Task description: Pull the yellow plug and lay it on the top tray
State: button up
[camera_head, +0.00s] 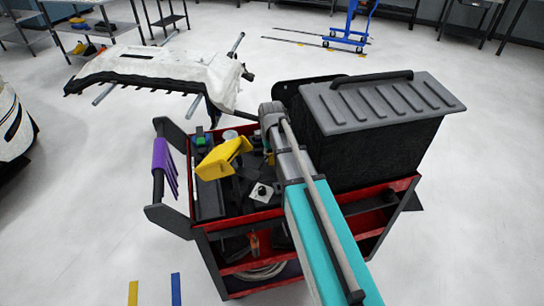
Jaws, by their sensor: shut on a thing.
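My arm reaches from the lower right over a red and black cart, and its wrist is above the top tray (264,215). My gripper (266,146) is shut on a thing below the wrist. The wrist and the clutter hide its fingertips, so I cannot make out what it holds. A chunky yellow thing (222,158) shows just left of the gripper, above the left part of the tray. I cannot tell whether it is the yellow plug or another tool, or whether the gripper touches it.
A large black bin with a ribbed grey lid (385,100) fills the cart's right side. Dark tools, a green and blue item (202,139) and a small white piece (262,191) crowd the tray. Purple strips (165,165) hang at the left handle. Cable (262,272) lies on the lower shelf.

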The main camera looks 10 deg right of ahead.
jog(key=shift+f+b, duration=0.35)
jog(key=shift+f, duration=0.05)
dwell(0.4)
jog(key=o, duration=1)
jog(key=shift+r, duration=0.2)
